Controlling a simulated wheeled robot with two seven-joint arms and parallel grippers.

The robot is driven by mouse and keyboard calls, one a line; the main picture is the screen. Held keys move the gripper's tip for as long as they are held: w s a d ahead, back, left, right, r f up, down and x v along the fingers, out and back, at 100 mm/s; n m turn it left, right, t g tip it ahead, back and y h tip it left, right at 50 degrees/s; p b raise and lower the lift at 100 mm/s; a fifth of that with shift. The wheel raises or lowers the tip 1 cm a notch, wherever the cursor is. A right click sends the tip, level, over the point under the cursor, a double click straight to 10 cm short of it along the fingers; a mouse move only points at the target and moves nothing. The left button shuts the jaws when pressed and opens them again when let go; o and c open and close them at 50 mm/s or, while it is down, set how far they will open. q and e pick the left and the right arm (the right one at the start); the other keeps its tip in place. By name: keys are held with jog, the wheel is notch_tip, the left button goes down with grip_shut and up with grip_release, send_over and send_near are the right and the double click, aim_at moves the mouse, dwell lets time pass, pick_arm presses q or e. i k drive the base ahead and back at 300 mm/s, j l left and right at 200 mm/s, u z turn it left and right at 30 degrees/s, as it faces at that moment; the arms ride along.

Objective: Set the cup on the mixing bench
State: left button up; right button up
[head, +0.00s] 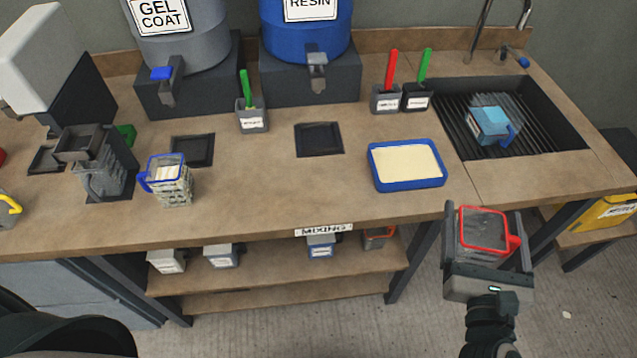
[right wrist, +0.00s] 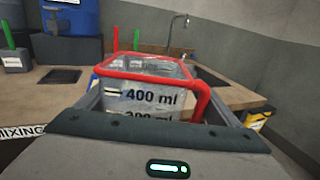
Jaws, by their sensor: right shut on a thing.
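My right gripper (head: 488,240) is shut on a clear square measuring cup with a red rim and red handle (head: 482,230). It holds the cup upright in front of the bench's front edge, at the right, apart from the bench. In the right wrist view the red-rimmed cup (right wrist: 145,85) sits between the fingers and shows a 400 ml mark. The mixing bench (head: 270,205) has a brown top and a "MIXING" label on its front edge. My left gripper is not in view.
A blue tray with cream contents (head: 407,185) stands near the front edge. A blue-rimmed cup (head: 168,182) stands at left. A sink (head: 555,140) holds a blue cup (head: 488,124). Dark square pads (head: 319,139) lie on top. The bench front between blue-rimmed cup and tray is clear.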

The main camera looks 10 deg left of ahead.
aim_at(249, 192)
jog(key=k+j, duration=0.35)
jog(key=u, duration=1.7)
